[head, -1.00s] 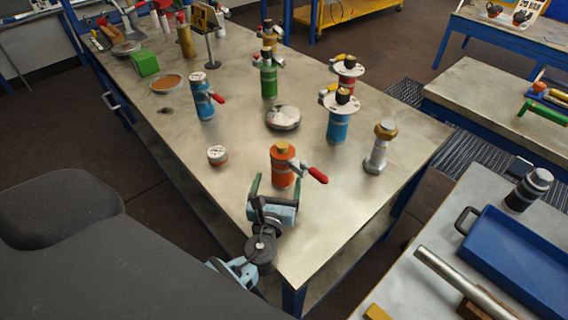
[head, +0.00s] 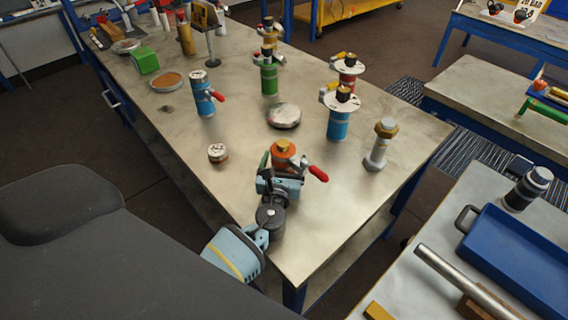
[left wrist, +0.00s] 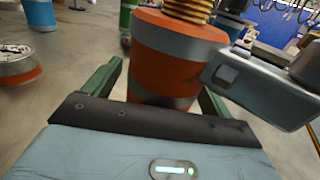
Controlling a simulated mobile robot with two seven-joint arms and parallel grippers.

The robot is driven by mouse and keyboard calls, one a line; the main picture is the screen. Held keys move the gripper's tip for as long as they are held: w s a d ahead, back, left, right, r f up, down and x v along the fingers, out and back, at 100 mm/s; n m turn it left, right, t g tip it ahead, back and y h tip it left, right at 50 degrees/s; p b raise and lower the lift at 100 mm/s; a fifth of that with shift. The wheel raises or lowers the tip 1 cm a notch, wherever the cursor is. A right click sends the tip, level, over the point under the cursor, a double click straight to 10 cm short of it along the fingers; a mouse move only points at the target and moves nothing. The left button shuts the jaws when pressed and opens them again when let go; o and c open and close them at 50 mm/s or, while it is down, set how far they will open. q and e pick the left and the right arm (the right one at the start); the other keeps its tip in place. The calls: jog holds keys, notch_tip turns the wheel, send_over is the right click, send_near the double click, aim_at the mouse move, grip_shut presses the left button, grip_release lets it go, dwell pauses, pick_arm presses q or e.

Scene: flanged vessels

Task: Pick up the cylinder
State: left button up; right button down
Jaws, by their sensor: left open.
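An orange cylinder (head: 283,149) with a brass top and a red-handled valve lever (head: 318,173) stands upright on the long table. My left gripper (head: 282,165) is right in front of it and hides most of its body in the head view. In the left wrist view the orange cylinder (left wrist: 178,52), with a grey band, stands between the green fingers of the open left gripper (left wrist: 163,85). I cannot tell whether either finger touches it. The grey valve body (left wrist: 262,88) sticks out over the right finger. My right gripper is not in view.
On the long table (head: 225,255), a small round piece (head: 217,153) stands left of the cylinder. A grey disc (head: 284,116), a blue flanged vessel (head: 339,122) and a bolt-like metal piece (head: 379,146) stand behind and to the right.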

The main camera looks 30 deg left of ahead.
aim_at(284, 149)
pick_arm(q)
jog(key=shift+r, duration=0.1)
jog(key=c, duration=1.5)
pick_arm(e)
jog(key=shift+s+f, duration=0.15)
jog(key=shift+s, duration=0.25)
pick_arm(q)
jog(key=shift+r, duration=0.1)
